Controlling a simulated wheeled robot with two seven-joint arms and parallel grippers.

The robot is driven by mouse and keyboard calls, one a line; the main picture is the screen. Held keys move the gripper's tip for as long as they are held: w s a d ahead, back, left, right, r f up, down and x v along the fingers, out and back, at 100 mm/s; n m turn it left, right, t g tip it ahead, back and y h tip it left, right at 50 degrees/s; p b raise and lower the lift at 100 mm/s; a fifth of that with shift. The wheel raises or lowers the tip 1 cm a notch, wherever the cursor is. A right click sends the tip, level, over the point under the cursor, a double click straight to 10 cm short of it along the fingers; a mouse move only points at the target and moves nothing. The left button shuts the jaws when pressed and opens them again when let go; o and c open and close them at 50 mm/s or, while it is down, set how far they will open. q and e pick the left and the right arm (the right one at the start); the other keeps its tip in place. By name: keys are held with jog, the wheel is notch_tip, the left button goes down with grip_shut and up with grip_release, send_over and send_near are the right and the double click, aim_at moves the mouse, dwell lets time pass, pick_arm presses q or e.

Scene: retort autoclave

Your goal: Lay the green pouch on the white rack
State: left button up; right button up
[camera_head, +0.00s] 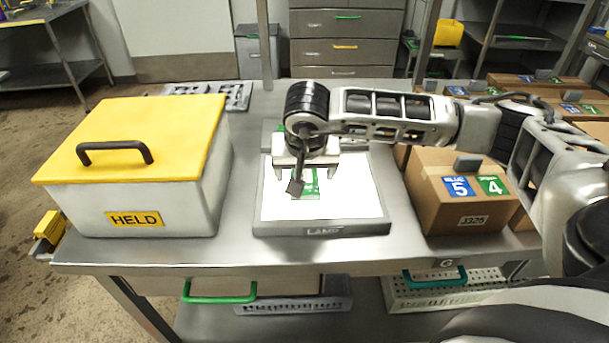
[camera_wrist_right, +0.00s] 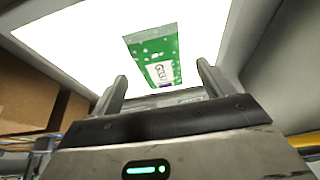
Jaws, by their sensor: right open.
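The green pouch (camera_head: 312,189) lies on the lit white top of the lamp box (camera_head: 322,229), partly hidden by my right gripper in the head view. In the right wrist view the green pouch (camera_wrist_right: 153,52) shows a white printed label and lies beyond the fingertips. My right gripper (camera_head: 305,174) is over the lamp box, open and empty, its two fingers apart with the pouch showing between and beyond them. I cannot tell for sure which thing is the white rack; a pale perforated tray (camera_head: 440,295) sits under the table at right. My left gripper is not in view.
A white box with a yellow lid (camera_head: 150,130), marked HELD, stands left of the lamp box. A cardboard carton (camera_head: 450,205) stands to its right, with more cartons behind. A grey slotted rack (camera_head: 205,92) lies at the table's back left. The front strip of table is clear.

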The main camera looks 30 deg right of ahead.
jog(key=shift+x, duration=1.2)
jog(key=c, duration=1.2)
jog(key=shift+r, duration=0.1)
